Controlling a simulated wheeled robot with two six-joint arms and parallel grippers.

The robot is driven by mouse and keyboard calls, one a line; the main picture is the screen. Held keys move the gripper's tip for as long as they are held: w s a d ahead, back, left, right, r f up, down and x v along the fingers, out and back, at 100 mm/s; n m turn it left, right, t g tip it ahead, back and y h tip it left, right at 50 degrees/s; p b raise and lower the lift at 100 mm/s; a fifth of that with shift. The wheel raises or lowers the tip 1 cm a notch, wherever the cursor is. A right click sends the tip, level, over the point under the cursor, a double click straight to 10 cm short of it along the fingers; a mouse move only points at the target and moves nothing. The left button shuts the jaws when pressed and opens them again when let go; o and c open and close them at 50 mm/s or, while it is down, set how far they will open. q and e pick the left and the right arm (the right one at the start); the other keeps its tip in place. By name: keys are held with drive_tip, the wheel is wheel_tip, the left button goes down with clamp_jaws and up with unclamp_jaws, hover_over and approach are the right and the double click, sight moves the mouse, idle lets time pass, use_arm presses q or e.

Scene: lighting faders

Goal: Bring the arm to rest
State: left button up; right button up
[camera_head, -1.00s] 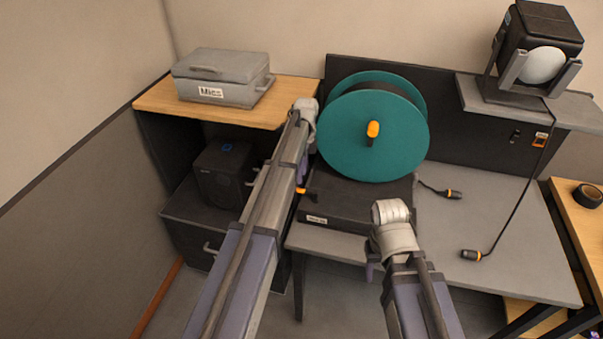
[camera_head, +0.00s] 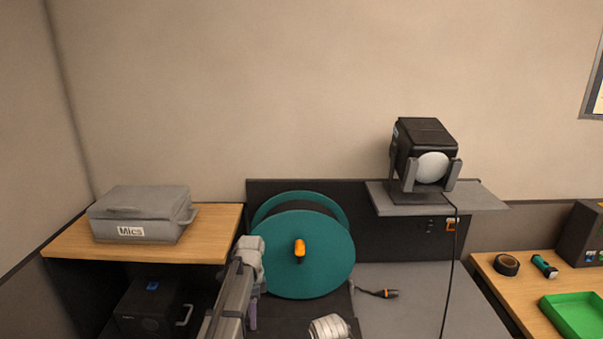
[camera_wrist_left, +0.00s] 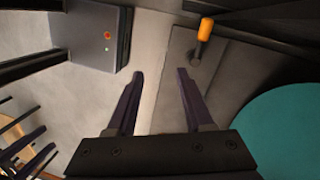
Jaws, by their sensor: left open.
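In the head view my left arm reaches up from the bottom edge, in front of the teal cable reel (camera_head: 325,262). Only a little of my left gripper (camera_head: 253,318) shows there, low beside the arm. In the left wrist view its two dark fingers (camera_wrist_left: 160,75) stand apart with nothing between them. An orange-tipped handle (camera_wrist_left: 204,30) on a dark grey plate lies beyond the right finger, apart from it. The teal reel fills the right edge of that view. Of my right arm only a pale rounded joint shows at the bottom of the head view; its gripper is hidden.
A grey case marked Mics (camera_head: 140,220) sits on the left wooden shelf, with a black box (camera_head: 150,305) below. A stage lamp (camera_head: 422,155) stands on a grey shelf, its cable hanging. Tape (camera_head: 506,265) and a green tray (camera_head: 578,315) are at right. The grey desk (camera_head: 400,310) has bare room.

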use_arm(q)
drive_tip(key=s+d+n+t, duration=0.1)
drive_tip(key=s+d+n, duration=0.4)
drive_tip(key=s, duration=0.6)
drive_tip(key=s+d+n, duration=0.5)
drive_tip(key=s, duration=0.7)
drive_tip(key=shift+d+n+t+y, duration=0.3)
drive_tip(key=shift+d+t+y, duration=0.1)
